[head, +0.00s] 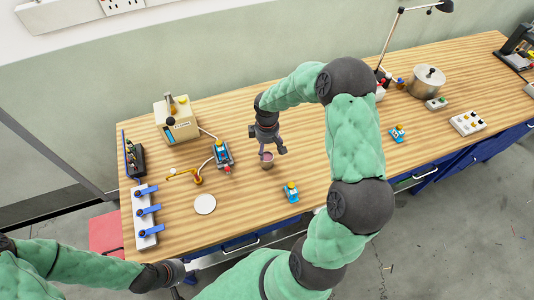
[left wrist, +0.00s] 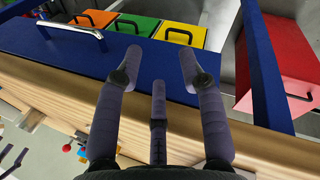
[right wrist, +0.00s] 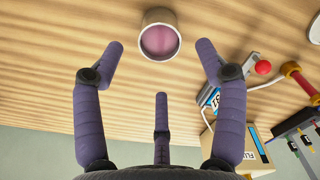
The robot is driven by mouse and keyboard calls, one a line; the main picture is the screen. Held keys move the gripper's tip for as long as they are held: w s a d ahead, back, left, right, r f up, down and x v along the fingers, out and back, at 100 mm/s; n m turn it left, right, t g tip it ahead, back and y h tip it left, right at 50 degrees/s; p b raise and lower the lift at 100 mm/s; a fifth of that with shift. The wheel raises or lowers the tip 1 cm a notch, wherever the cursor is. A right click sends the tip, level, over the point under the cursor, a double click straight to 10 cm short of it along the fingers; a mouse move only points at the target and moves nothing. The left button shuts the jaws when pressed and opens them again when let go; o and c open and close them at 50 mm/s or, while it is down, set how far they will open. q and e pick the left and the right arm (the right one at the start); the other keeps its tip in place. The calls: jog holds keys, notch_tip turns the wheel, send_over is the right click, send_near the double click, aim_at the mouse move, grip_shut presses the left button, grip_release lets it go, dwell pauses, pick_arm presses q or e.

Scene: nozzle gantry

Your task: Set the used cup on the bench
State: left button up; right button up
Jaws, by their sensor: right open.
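The cup (head: 267,160) is small and greyish with a pink inside, and appears to stand upright on the wooden bench (head: 330,165). My right gripper (head: 272,149) is open just above and beside it in the head view. In the right wrist view the cup (right wrist: 159,36) lies just beyond and between the open fingertips (right wrist: 160,55), with nothing seen gripping it. My left gripper (head: 184,271) is low at the bench's front edge. In the left wrist view its fingers (left wrist: 160,65) are spread and empty, near blue drawer fronts.
A blue device with a red knob (head: 222,154) stands left of the cup, and a beige box (head: 177,120) behind it. A small blue-yellow part (head: 291,192) lies in front. A white disc (head: 205,204) is at front left. A metal pot (head: 427,81) stands far right.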

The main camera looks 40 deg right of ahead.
jog(key=shift+r, duration=2.3)
